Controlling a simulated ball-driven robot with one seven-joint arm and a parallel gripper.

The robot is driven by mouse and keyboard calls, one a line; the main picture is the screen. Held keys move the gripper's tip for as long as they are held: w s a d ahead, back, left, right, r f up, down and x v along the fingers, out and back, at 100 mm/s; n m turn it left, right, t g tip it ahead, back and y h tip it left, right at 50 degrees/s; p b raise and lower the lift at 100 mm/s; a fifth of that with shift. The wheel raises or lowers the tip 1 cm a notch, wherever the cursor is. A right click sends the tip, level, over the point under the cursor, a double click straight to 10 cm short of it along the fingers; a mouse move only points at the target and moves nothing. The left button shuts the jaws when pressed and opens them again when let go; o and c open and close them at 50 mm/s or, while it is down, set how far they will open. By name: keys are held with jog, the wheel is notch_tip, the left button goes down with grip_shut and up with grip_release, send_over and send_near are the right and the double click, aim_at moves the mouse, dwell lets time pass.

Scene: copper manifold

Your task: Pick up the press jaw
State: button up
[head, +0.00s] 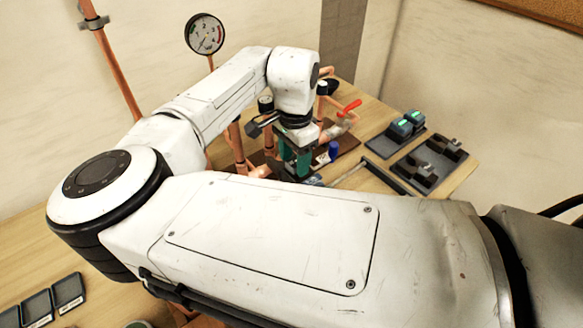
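Dark grey, jaw-like blocks (422,179) sit on a flat dark tray (470,158) at the right of the table; they look like press jaws, but I cannot tell which one the task names. My gripper (297,172) is over the middle of the table, left of that tray and apart from it. A green and dark part shows below my wrist. My fingertips are small and partly hidden behind my own arm, so I cannot tell whether they are open or shut or hold anything.
Copper pipes (237,147) and a red-handled valve (349,107) stand around my gripper. A blue item (333,150) is just right of it. Another tray holds dark blocks with green tops (402,128). A dark bar (388,176) lies near the tray. A gauge (205,34) is at the wall.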

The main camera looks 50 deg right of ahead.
jog(key=c, duration=0.9)
jog(key=shift+r, duration=0.2)
